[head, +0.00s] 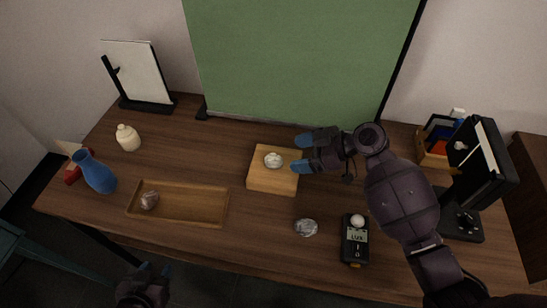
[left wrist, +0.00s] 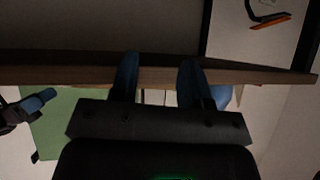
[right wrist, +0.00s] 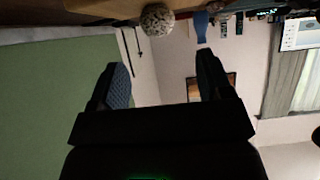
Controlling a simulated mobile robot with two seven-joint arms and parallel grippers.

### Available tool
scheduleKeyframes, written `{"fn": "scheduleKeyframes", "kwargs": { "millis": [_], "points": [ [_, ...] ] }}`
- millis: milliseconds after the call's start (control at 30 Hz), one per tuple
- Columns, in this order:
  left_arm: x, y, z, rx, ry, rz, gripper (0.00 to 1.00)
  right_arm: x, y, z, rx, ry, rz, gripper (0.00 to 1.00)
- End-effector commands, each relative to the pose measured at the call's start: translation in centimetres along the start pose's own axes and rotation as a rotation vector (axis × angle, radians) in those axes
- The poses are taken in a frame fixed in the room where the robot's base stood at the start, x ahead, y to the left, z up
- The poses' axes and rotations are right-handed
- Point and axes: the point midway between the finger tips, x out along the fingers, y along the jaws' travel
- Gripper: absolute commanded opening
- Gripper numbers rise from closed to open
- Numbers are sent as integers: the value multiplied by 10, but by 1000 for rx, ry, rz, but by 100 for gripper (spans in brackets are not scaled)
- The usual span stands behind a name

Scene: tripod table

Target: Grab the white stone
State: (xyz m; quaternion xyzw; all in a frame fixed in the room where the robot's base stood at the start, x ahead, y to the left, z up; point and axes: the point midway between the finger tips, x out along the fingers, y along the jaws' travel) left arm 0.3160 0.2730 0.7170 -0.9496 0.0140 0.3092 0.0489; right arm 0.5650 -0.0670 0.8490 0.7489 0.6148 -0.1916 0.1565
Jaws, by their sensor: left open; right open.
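The white stone (head: 273,160) rests on a light wooden block (head: 265,183) at the middle of the table. My right gripper (head: 302,154) is open and empty just to the right of the stone, its fingers pointing at it. In the right wrist view the stone (right wrist: 157,19) shows at the top edge, speckled and pale, apart from the fingers and not between them. My left gripper (head: 154,269) is open and empty, low in front of the table's front edge; its fingers (left wrist: 158,76) show in the left wrist view.
A wooden tray (head: 190,217) holds a brownish stone (head: 149,200). A grey stone (head: 306,227) and a light meter (head: 355,245) lie in front of my right arm. A blue vase (head: 96,173) and cream jar (head: 128,138) stand left. A green backdrop (head: 300,60) rises behind.

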Motion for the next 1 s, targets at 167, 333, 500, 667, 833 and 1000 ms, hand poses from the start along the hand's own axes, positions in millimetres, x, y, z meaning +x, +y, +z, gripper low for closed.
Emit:
{"fn": "scheduleKeyframes", "kwargs": {
  "millis": [167,333,500,667,833,1000],
  "points": [
    [1,0,2,-1,-4,0,43,18,0,0,0,0,0,72],
    [3,1,-4,0,9,2,43,28,0,0,0,2,-1,72],
    [7,2,-9,0,20,4,43,52,0,3,2,2,-2,72],
    [8,2,-8,0,19,5,43,68,1,4,1,1,0,72],
    [7,2,-7,0,16,5,43,73,1,3,-2,-1,2,72],
    [6,2,-5,0,12,4,43,72,1,3,-2,-1,1,69]
  ]
}}
